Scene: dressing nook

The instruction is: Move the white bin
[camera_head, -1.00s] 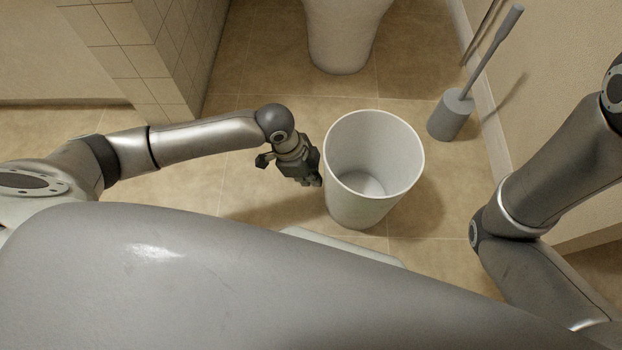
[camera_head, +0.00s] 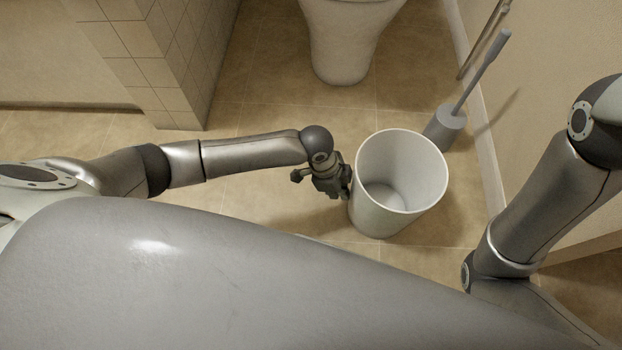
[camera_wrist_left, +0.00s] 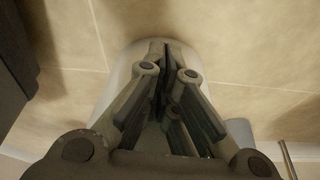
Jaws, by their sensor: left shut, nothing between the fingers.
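The white bin (camera_head: 380,212) stands upright and empty on the tiled floor, right of centre in the head view. My left gripper (camera_head: 346,187) is at the bin's left side, its fingertips at or very near the outer wall. I cannot tell for sure whether they touch. The left wrist view shows its fingers (camera_wrist_left: 168,62) closed together with nothing between them, and the pale bin wall (camera_wrist_left: 125,68) right behind them. My right arm shows at the right edge of the head view, but its gripper is out of view.
A grey toilet brush in its holder (camera_head: 445,128) stands just behind the bin's right side. The toilet base (camera_head: 345,45) is at the back, and a tiled partition (camera_head: 165,60) at the back left. A wall runs along the right. Floor is clear left of the bin.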

